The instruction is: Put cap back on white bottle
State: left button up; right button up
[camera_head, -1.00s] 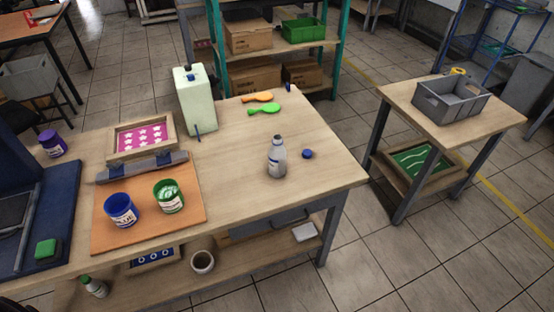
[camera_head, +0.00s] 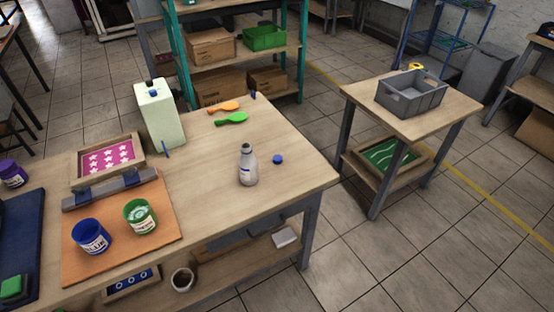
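The white bottle (camera_head: 248,168) stands upright on the wooden table (camera_head: 225,197), near its right end. Its neck is dark at the top and no cap sits on it. A blue cap (camera_head: 278,159) lies on the table just to the right of the bottle, apart from it. Neither of my grippers shows in this view.
Blue (camera_head: 90,236) and green (camera_head: 140,216) ink pots stand on an orange board at left. A side table with a grey crate (camera_head: 411,93) stands right.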

aim_at(248, 163)
jog(key=u, duration=0.9)
jog(key=i+l+u, duration=0.1)
jog(key=l+u, duration=0.35)
jog(key=l, duration=0.2)
jog(key=l+u, duration=0.45)
jog(key=l, duration=0.2)
jog(key=l+u, duration=0.45)
jog(key=l, duration=0.2)
jog(key=k+l, duration=0.1)
jog(key=l, duration=0.3)
jog(key=k+l, duration=0.1)
jog(key=l, duration=0.3)
jog(key=l+u, duration=0.1)
jog(key=l, duration=0.35)
jog(key=k+l, duration=0.15)
jog(key=l, duration=0.25)
jog(key=k+l, duration=0.1)
jog(key=l, duration=0.3)
